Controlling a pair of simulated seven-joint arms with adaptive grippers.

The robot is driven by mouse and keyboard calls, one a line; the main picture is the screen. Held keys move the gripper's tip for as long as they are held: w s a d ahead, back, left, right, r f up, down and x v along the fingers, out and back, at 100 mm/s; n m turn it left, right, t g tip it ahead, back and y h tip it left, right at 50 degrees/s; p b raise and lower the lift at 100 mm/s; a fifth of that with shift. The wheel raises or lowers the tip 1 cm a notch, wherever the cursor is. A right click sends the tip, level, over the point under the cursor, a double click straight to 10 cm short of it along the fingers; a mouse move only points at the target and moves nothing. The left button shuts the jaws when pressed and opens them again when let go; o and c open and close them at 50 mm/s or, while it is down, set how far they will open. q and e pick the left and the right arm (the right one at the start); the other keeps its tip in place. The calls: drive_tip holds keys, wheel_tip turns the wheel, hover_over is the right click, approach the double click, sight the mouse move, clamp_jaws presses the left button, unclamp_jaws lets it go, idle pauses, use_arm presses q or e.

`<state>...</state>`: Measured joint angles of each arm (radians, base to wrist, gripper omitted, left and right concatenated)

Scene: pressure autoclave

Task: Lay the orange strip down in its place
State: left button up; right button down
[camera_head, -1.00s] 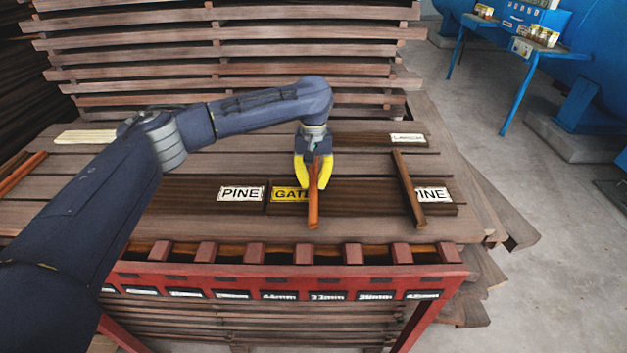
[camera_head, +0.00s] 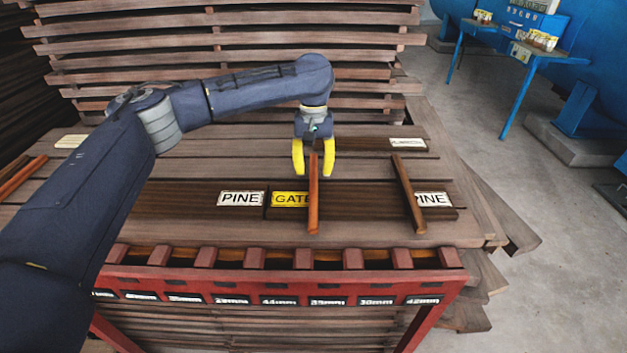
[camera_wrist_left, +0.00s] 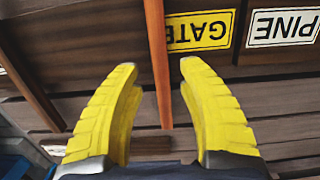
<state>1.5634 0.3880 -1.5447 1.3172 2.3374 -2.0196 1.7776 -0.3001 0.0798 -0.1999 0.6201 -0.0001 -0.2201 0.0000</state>
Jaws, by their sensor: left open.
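The orange strip (camera_head: 313,200) lies across the dark board with the yellow GATE label (camera_head: 289,199), covering the label's right end. In the left wrist view the strip (camera_wrist_left: 157,55) runs between my open fingers, with a gap on both sides. My left gripper (camera_head: 314,172) has yellow fingers and is open around the strip's far end, touching neither side. It also shows in the left wrist view (camera_wrist_left: 158,75). My right gripper is not in view.
A brown strip (camera_head: 408,195) lies to the right across a PINE label (camera_head: 432,199). Another PINE label (camera_head: 240,199) is left of GATE. A red slotted rack (camera_head: 290,285) stands in front. Stacked planks (camera_head: 230,55) rise behind.

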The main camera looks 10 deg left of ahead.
sight(314, 181)
use_arm(q)
wheel_tip(314, 181, up, 6)
drive_tip(key=shift+w+r, duration=0.15)
drive_tip(key=shift+w, duration=0.25)
